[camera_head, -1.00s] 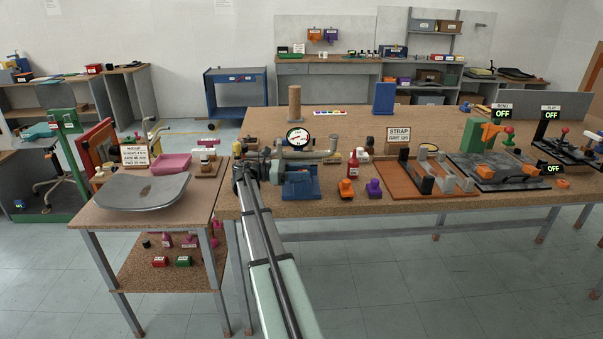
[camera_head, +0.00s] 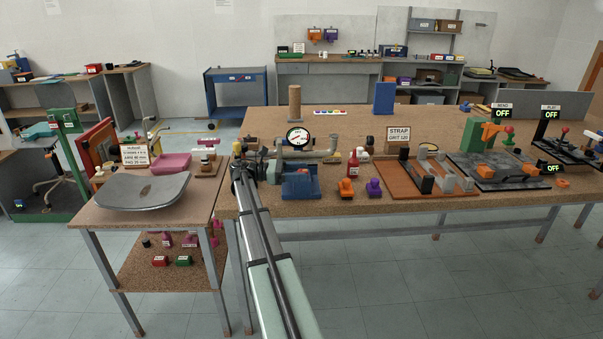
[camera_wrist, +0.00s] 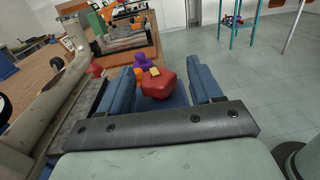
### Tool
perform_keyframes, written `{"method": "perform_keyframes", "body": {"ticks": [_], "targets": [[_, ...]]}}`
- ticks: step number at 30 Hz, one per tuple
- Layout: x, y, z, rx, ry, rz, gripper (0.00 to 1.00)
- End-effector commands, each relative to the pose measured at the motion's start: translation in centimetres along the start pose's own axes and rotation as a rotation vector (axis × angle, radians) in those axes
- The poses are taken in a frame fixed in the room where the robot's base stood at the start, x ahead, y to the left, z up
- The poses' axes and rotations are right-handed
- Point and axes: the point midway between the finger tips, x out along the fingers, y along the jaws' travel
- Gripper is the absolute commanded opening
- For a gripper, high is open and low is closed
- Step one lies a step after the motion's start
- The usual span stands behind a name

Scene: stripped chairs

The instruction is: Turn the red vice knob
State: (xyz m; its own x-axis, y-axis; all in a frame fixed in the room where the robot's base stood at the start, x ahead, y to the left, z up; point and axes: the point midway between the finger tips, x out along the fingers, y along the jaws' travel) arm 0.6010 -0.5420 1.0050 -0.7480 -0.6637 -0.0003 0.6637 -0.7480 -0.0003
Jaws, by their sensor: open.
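The red knob (camera_wrist: 158,86) shows in the wrist view as a chunky block with a small yellow patch on top. It lies between the two blue fingers of my gripper (camera_wrist: 162,76), with visible gaps on both sides. My gripper is open; I cannot tell whether either finger touches the knob. In the head view my gripper (camera_head: 243,172) is at the left front of the bench, just left of the blue vice (camera_head: 300,185).
A thick grey-green pipe (camera_head: 310,155) and a dial gauge (camera_head: 297,137) stand behind the vice. An orange knob (camera_head: 346,190), a purple knob (camera_head: 374,188) and a red bottle (camera_head: 353,165) are to its right. A side table with a grey seat shell (camera_head: 145,192) is at left.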

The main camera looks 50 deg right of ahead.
Motion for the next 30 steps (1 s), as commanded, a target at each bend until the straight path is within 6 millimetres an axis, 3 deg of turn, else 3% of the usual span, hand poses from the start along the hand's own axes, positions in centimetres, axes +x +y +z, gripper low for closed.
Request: {"method": "perform_keyframes", "body": {"ticks": [16, 22, 30], "targets": [[-9.2, 0.1, 0.0, -0.001, 0.000, 0.001, 0.64], [-10.7, 0.0, 0.0, -0.001, 0.000, 0.001, 0.64], [-11.0, -0.1, 0.0, -0.001, 0.000, 0.000, 0.64]]}}
